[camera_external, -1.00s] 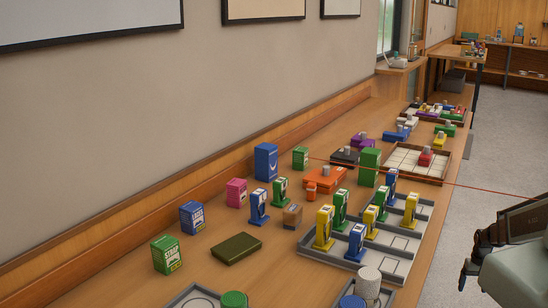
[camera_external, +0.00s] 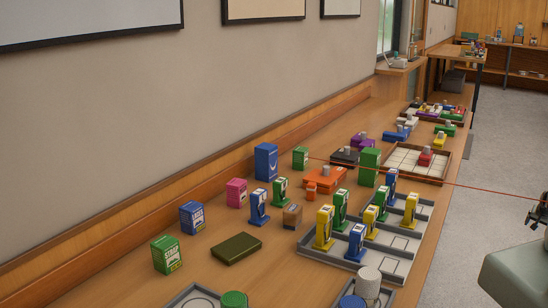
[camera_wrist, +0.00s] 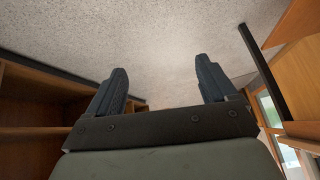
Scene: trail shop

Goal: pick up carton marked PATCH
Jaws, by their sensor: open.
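Small printed cartons stand along the wall side of the counter: a green carton (camera_external: 167,255) at the front, a blue carton (camera_external: 192,218), a magenta carton (camera_external: 236,193) and a green carton (camera_external: 300,158) farther back. Their lettering is too small for me to tell which reads PATCH. My gripper (camera_wrist: 158,82) is open and empty in the wrist view, with floor beyond its fingers. In the external view only part of it shows at the right edge, off the counter and far from the cartons.
A grey compartment tray (camera_external: 400,262) holds several yellow, green and blue pump-shaped pieces. A dark green flat box (camera_external: 236,248), a small brown box (camera_external: 292,215), an orange case (camera_external: 324,179) and a tall blue box (camera_external: 266,162) stand nearby. Bare counter lies around the cartons.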

